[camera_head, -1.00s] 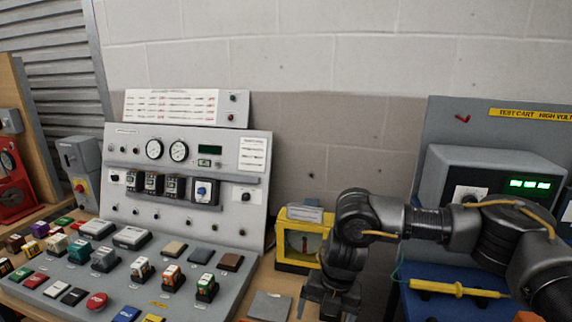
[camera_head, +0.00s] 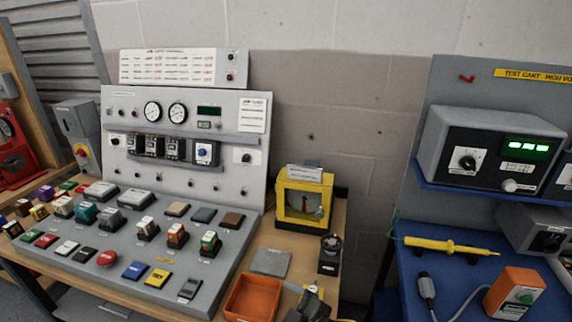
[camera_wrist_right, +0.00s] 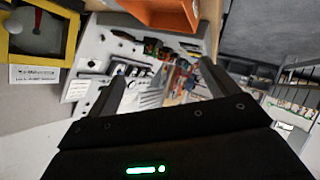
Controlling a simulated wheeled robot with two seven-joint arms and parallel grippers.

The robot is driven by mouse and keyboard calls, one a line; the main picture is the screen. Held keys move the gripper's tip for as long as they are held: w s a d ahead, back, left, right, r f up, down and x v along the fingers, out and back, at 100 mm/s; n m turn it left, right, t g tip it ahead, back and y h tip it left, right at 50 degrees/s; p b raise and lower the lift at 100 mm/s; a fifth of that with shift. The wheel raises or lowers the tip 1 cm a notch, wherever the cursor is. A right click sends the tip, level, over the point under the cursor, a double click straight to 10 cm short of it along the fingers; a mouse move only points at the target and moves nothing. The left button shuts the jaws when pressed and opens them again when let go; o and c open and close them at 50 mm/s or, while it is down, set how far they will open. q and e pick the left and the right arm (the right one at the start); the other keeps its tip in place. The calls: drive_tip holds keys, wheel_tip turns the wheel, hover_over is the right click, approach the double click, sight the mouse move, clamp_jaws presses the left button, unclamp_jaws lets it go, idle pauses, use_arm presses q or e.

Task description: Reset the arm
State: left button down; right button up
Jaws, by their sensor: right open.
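My right gripper (camera_wrist_right: 164,82) shows in the right wrist view, with its two dark fingers spread apart. Nothing is held between the fingers; the control console (camera_wrist_right: 95,60) shows blurred and turned on its side beyond them. My left gripper is in neither view. In the head view the console (camera_head: 110,240) stands on the wooden bench, with gauges, breakers and several coloured blocks and buttons.
A yellow-framed box (camera_head: 304,198) and an orange tray (camera_head: 252,299) sit on the bench right of the console. At right, the blue cart (camera_head: 420,270) carries a yellow probe (camera_head: 452,246), an orange box (camera_head: 514,293) and a meter with green digits (camera_head: 490,150).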

drive_tip(key=s+d+f+m+g+h, duration=0.35)
drive_tip(key=s+d+f+m, duration=0.25)
drive_tip(key=s+d+f, duration=0.5)
drive_tip(key=s+d+f+m+g+h, duration=0.4)
drive_tip(key=s+d+m, duration=0.45)
drive_tip(key=d, duration=0.65)
drive_tip(key=s+f+n+h, duration=0.1)
drive_tip(key=s+f+n, duration=0.15)
drive_tip(key=f, duration=2.45)
drive_tip(key=s+d+f, duration=0.2)
drive_tip(key=s+f, duration=1.2)
drive_tip(key=s, duration=0.2)
drive_tip(key=shift+d+g, duration=0.15)
drive_tip(key=shift+g, duration=0.3)
